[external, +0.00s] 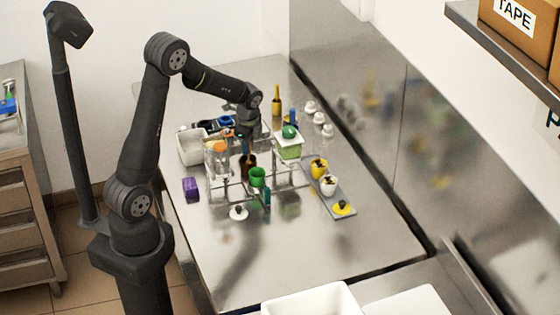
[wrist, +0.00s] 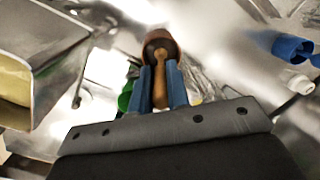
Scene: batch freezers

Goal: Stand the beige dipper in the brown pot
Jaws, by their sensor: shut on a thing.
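My gripper (wrist: 160,85) has blue fingers and is shut on the beige dipper (wrist: 160,64), seen in the wrist view. The dipper's far end lies over or inside the mouth of the brown pot (wrist: 157,38); I cannot tell how deep it reaches. In the external view the brown pot (external: 247,168) sits in a wire rack, directly below my gripper (external: 248,150). The dipper is mostly hidden there by the gripper and the rack.
A green pot (external: 258,178) sits close beside the brown pot. A grey tray (external: 338,196) holds yellow and white pots. The front of the steel table (external: 300,255) is clear.

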